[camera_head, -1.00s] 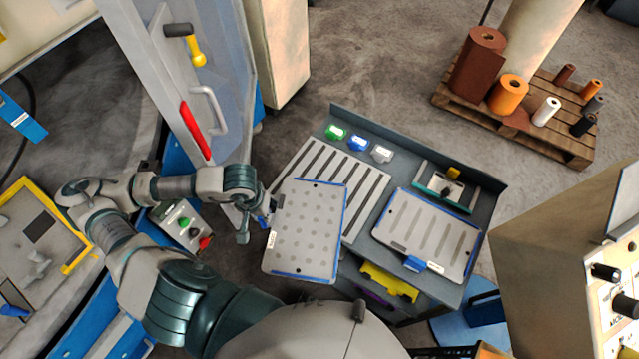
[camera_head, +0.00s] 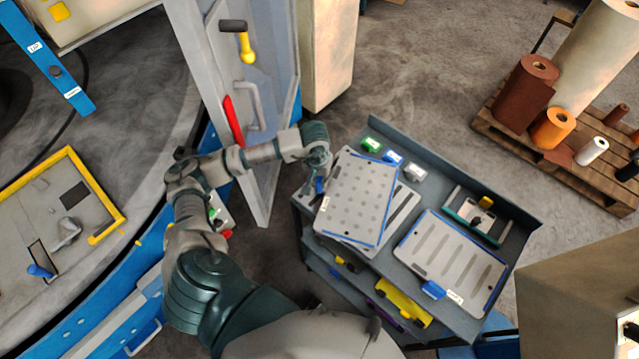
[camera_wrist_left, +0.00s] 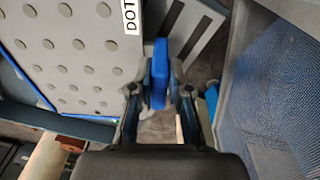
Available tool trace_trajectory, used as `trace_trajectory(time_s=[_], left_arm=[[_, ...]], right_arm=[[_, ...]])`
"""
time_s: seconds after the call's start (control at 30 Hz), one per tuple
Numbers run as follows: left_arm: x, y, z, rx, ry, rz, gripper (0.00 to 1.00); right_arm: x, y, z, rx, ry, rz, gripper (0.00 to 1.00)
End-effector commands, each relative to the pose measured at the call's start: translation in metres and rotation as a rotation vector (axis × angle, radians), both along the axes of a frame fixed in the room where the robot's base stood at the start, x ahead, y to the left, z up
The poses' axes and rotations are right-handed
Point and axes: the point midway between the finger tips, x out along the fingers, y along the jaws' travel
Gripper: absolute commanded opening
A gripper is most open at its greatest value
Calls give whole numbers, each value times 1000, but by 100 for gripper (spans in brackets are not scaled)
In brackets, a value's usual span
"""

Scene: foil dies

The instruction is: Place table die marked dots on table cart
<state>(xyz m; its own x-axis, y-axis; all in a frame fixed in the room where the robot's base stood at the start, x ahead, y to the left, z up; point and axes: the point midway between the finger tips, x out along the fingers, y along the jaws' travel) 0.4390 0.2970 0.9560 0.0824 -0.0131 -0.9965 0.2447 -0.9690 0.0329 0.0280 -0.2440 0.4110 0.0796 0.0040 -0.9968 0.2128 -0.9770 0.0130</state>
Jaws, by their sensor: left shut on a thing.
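The dots die is a grey plate with round dots and blue edges (camera_head: 358,200). It also fills the left of the left wrist view (camera_wrist_left: 75,50), where part of its "DOT" label shows. My left gripper (camera_head: 319,186) is at the die's left edge, shut on its blue handle (camera_wrist_left: 160,75). The die is over the left part of the grey table cart (camera_head: 519,227), covering most of a striped plate (camera_head: 402,218) there. I cannot tell whether the die touches what is under it. My right gripper is not in view.
A die with long bars (camera_head: 452,262) lies on the cart's right part. Green (camera_head: 371,144), blue and white small blocks line the cart's back edge, beside a small fixture (camera_head: 478,218). A grey cabinet door (camera_head: 270,130) stands close behind my left arm.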

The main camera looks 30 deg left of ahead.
Motion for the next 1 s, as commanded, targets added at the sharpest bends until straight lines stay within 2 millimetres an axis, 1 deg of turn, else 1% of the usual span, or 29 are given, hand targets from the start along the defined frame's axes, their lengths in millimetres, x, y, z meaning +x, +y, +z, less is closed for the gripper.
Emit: trace_trajectory(time_s=[0.07, 0.23, 0.3, 0.47, 0.5, 0.57, 0.6, 0.87, 1.0], left_arm=[[0, 0, -6, -2, 0, 1, 0], [0, -1, -27, -2, 0, 1, 0], [1, -1, -31, -2, -2, 1, 0], [1, -2, -32, 0, -3, 0, 0], [-1, -2, -33, 2, 1, -1, 22], [-1, -2, -33, 2, 1, 0, 37], [-1, -2, -33, 2, 1, 0, 43], [0, 0, -34, 0, 2, 1, 43], [0, 1, -25, 1, -1, 0, 43]], right_arm=[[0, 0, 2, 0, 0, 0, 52], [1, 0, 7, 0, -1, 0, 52], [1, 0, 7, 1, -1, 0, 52], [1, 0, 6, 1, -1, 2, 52], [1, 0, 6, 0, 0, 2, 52], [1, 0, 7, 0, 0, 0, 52], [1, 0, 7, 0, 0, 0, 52], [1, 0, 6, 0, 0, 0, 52], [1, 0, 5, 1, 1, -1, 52]])
